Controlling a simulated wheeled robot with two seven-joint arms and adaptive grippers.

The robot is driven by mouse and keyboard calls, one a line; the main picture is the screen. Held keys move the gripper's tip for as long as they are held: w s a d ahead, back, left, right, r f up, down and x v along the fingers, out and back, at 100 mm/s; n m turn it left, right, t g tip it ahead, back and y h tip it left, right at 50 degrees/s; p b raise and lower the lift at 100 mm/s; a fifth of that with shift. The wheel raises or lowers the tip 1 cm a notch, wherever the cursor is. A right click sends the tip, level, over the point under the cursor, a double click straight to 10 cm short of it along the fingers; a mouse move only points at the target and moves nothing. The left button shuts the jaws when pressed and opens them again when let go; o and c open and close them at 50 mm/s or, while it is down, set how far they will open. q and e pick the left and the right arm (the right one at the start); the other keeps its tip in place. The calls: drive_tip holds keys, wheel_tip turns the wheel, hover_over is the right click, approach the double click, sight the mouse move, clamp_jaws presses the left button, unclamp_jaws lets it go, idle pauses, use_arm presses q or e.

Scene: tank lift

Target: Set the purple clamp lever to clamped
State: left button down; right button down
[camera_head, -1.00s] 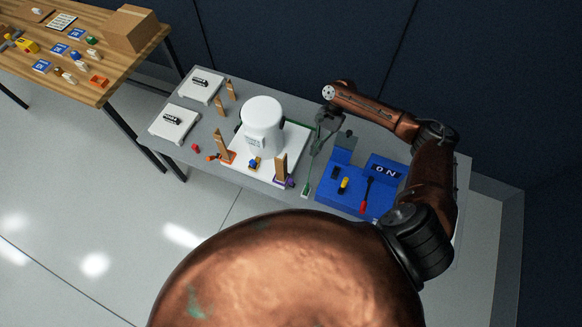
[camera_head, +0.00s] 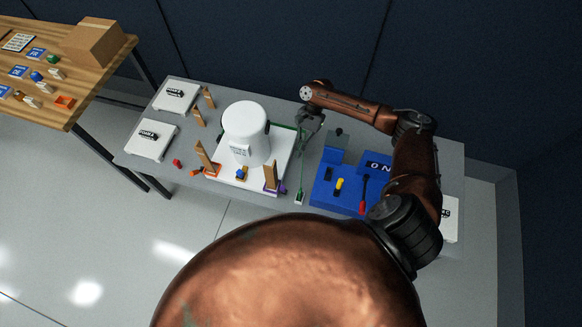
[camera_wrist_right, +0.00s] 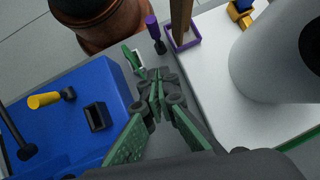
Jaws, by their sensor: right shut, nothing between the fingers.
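The purple clamp lever (camera_head: 283,189) shows small in the head view at the front right corner of the white plate, beside a wooden post. In the right wrist view, its purple handle (camera_wrist_right: 151,22) stands on a dark shaft next to the purple clamp base (camera_wrist_right: 197,40). The handle leans away from the base's post. My right gripper (camera_head: 306,128) hangs over the table between the white tank and the blue box. In the wrist view, its green-padded fingers (camera_wrist_right: 158,88) are shut and empty, apart from the lever and short of it. My left gripper is not in view.
The white tank (camera_head: 246,132) stands on the white plate (camera_head: 240,178) among wooden posts. A blue box (camera_head: 330,197) with yellow and red levers is to the right. A thin green part (camera_head: 300,197) lies between them. A wooden table (camera_head: 60,108) is at upper left.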

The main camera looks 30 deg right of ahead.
sight(283, 190)
drive_tip(key=s+a+r+x, duration=0.1)
drive_tip(key=a+x, duration=0.1)
drive_tip(key=x, duration=1)
drive_tip(key=shift+s, duration=0.15)
drive_tip(key=shift+r, duration=0.15)
drive_tip(key=s+a+t+h+p, duration=0.1)
drive_tip(key=p, duration=0.5)
drive_tip(key=s+a+h+p, duration=0.1)
drive_tip(key=p, duration=0.5)
drive_tip(key=shift+a+r+t, duration=0.2)
drive_tip(key=shift+r+t, duration=0.15)
drive_tip(key=shift+t, duration=0.05)
drive_tip(key=p, duration=0.1)
drive_tip(key=s+a+f+p, duration=0.1)
drive_tip(key=p, duration=0.1)
drive_tip(key=shift+s+a, duration=0.2)
drive_tip(key=shift+a, duration=0.1)
drive_tip(key=shift+s+a+f, duration=0.1)
drive_tip(key=shift+s, duration=0.1)
